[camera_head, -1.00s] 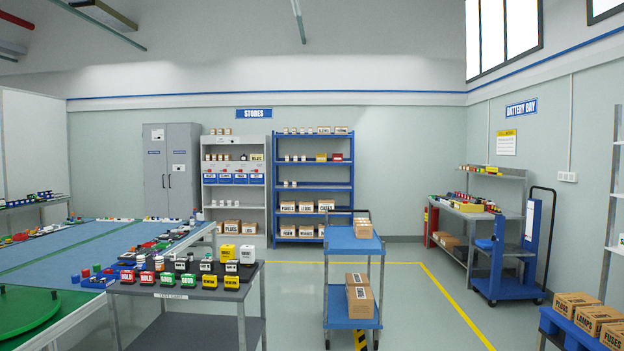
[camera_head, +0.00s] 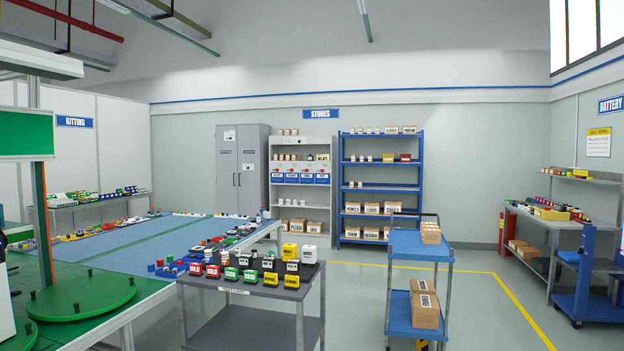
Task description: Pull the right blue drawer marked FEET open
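A row of several small blue drawers with white label fronts sits in the pale grey shelf unit (camera_head: 272,213) under the STORES sign, at the back wall. The rightmost blue drawer (camera_head: 322,179) is at the right end of that row. Its label is too small to read for certain. The drawers look shut, flush in one line. Neither of my grippers is in view.
A grey cart (camera_head: 243,328) with coloured blocks stands close in front. A blue trolley (camera_head: 420,247) with cartons is to its right. A blue shelf rack (camera_head: 381,188) adjoins the unit. Green turntable (camera_head: 80,297) at left.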

